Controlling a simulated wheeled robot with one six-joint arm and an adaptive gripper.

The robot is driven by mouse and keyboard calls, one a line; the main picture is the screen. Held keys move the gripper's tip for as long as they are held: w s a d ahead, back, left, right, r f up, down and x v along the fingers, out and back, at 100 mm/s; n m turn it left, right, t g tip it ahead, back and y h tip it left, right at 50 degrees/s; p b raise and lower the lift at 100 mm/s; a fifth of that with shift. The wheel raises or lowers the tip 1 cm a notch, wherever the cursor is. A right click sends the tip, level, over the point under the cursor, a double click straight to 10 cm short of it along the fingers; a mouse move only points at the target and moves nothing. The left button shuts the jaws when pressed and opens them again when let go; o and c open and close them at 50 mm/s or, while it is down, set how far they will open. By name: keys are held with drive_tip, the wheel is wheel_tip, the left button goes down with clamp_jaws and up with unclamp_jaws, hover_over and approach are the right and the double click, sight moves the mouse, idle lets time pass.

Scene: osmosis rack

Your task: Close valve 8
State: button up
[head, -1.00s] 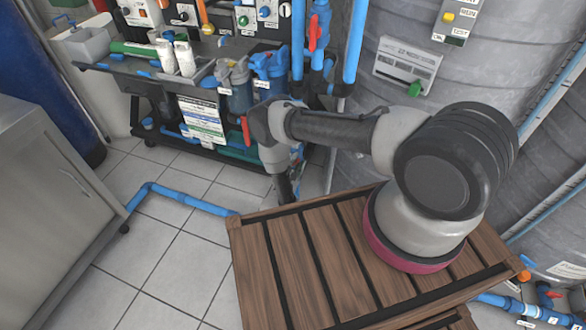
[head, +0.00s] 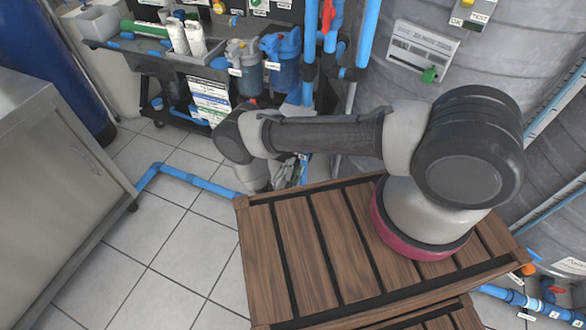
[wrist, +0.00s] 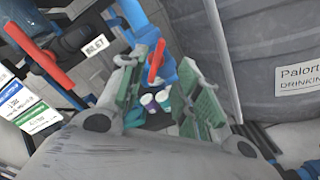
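In the wrist view my gripper (wrist: 165,100) is open, its two green-padded fingers apart with nothing held between them. A red valve handle (wrist: 155,61) on a blue pipe shows beyond the fingers, slightly left of the middle. Another red handle (wrist: 38,52) is at the left, near a label that seems to read INLET (wrist: 95,44). No number 8 is readable, so I cannot tell which valve is valve 8. In the head view a red handle (head: 327,15) sits on an upright blue pipe; my gripper is mostly hidden behind my arm.
The rack (head: 135,55) with blue filter housings (head: 282,48) stands at the back. Large grey tanks (head: 400,85) are at the right. A blue floor pipe (head: 195,180) runs across the tiles. A metal cabinet (head: 50,200) is at left; open floor lies between.

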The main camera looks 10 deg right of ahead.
drive_tip(key=o, duration=0.3)
drive_tip(key=shift+d+f, duration=0.1)
drive_tip(key=shift+d, duration=0.2)
drive_tip(key=o, duration=0.4)
drive_tip(key=shift+w+d+f, duration=0.3)
drive_tip(key=shift+w+d, duration=0.05)
drive_tip(key=shift+d, duration=0.25)
drive_tip(key=shift+c, duration=0.2)
drive_tip(key=o, duration=0.7)
drive_tip(key=n, duration=0.2)
drive_tip(key=w+n, duration=0.1)
drive_tip(key=shift+a+f+n, duration=0.1)
drive_tip(key=shift+f+n, duration=0.25)
drive_tip(key=shift+n, duration=0.05)
drive_tip(key=n, duration=0.4)
drive_tip(key=w+n, duration=0.1)
drive_tip(key=n, duration=0.1)
drive_tip(key=shift+w+a+f, duration=0.1)
drive_tip(key=shift+a+f, duration=0.1)
drive_tip(key=shift+a, duration=0.1)
drive_tip(key=w+d+n, duration=0.1)
drive_tip(key=w+n, duration=0.1)
drive_tip(key=w+d+n, duration=0.1)
drive_tip(key=w+n, duration=0.1)
drive_tip(key=n, duration=0.1)
drive_tip(key=w+d+n, duration=0.1)
drive_tip(key=w+n, duration=0.2)
drive_tip(key=shift+d, duration=0.35)
drive_tip(key=c, duration=1)
